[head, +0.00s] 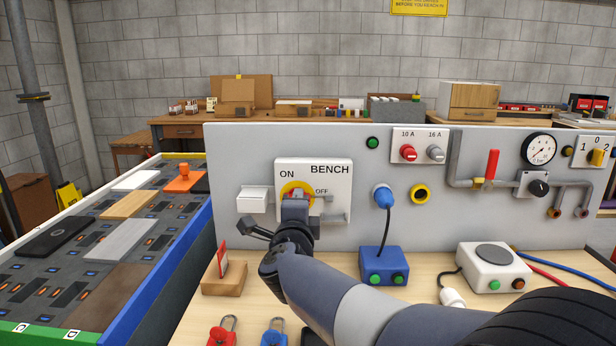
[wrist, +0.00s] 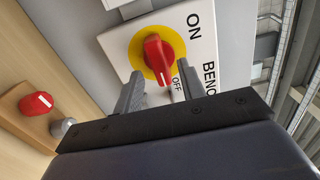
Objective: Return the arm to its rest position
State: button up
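The BENCH switch plate (head: 340,178) is on the grey upright panel, with a red rotary knob on a yellow ring (head: 285,192). My gripper (head: 295,208) is in front of the switch and hides part of it. In the wrist view my gripper (wrist: 163,84) has its two fingers well apart, with nothing held between them. The red knob (wrist: 156,58) shows just beyond the fingertips, its handle end toward the OFF mark. I cannot tell whether a finger touches the plate. My arm reaches in from the lower right.
The bench below holds a wooden block with a red card (head: 223,278), red (head: 222,332) and blue (head: 273,333) padlocks, a blue box (head: 382,266) and a white box (head: 493,268). A blue plug (head: 384,196) is right of the switch. A board tray (head: 190,262) stands left.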

jog(key=shift+w+r+n+p, duration=0.1)
jog(key=shift+w+n+p, duration=0.15)
jog(key=shift+n+p, duration=1)
jog(key=shift+w+r+n+p, duration=0.1)
jog(key=shift+w+n+p, duration=0.15)
jog(key=shift+n+p, duration=1)
jog(key=shift+w+r+n+p, duration=0.1)
jog(key=shift+w+n+p, duration=0.15)
jog(key=shift+n+p, duration=1)
jog(key=shift+n, duration=0.25)
jog(key=shift+s, duration=0.1)
